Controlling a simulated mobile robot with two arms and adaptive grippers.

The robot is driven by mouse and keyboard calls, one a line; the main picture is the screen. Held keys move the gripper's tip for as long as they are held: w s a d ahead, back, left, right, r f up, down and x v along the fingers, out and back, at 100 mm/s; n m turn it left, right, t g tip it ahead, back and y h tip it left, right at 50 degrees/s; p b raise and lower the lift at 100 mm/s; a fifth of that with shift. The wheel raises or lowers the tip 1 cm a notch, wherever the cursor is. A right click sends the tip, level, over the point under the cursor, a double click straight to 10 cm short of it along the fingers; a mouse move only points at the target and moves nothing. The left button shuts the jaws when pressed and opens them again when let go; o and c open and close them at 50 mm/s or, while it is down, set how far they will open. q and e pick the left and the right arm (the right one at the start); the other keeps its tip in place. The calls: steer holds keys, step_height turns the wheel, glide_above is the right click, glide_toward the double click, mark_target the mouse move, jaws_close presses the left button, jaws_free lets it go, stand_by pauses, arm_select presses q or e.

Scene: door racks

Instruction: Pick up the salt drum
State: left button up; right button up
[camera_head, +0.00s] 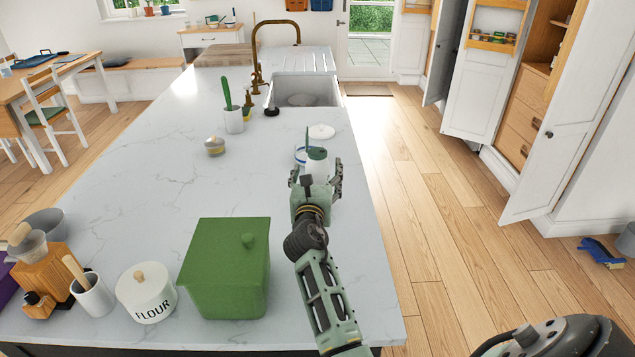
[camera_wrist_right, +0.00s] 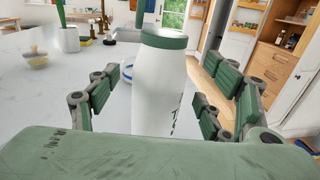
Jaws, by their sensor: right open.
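The salt drum looks to be the white cylinder with a green lid (camera_wrist_right: 158,85) standing upright on the counter in the right wrist view. My left gripper is not in view.
A green bin (camera_head: 226,270) and a flour canister (camera_head: 147,293) are nearer. The counter (camera_head: 150,170) is clear in the middle.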

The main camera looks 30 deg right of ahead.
steer(key=shift+x, duration=1.15)
steer(key=shift+w+d, duration=0.1)
steer(key=shift+w, duration=0.05)
steer(key=shift+c, duration=1.2)
steer(key=c, duration=0.7)
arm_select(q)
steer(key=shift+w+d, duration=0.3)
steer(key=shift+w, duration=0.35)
arm_select(e)
jaws_close()
